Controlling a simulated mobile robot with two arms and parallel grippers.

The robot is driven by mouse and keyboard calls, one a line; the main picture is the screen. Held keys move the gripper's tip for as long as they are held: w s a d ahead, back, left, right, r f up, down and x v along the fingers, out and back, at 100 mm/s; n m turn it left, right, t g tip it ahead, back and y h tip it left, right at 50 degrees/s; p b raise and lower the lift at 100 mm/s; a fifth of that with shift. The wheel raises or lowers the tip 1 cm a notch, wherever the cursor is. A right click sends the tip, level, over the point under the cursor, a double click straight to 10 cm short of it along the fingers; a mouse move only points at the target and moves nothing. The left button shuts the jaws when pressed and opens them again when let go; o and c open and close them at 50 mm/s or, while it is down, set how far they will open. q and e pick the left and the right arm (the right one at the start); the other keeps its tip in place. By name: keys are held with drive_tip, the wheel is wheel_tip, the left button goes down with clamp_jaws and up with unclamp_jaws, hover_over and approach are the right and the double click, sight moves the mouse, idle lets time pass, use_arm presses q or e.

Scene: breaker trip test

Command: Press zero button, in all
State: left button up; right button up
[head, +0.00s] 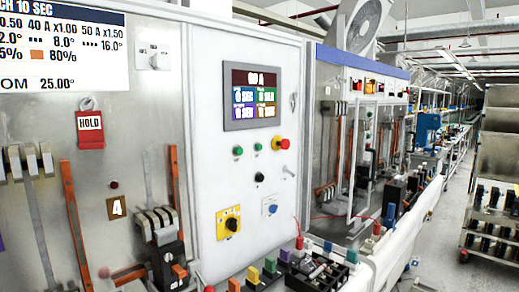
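A white control cabinet stands in the middle of the head view. Its screen (253,96) reads what looks like "00 A" over several coloured fields. Below the screen are a left green button (238,151), a right green button (258,146), a red mushroom button (283,144) and a black button (259,177). Lower down are a yellow-plated rotary switch (229,222) and a small plate with a blue knob (272,209). I cannot read which button is marked zero. Neither of my grippers is in view.
At left, a metal panel carries a red HOLD tag (90,131), copper bars and a breaker (161,247). Coloured terminals (270,266) and a black tray of parts line the cabinet's foot. A shelf cart (491,230) stands right. The aisle floor (440,250) is open.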

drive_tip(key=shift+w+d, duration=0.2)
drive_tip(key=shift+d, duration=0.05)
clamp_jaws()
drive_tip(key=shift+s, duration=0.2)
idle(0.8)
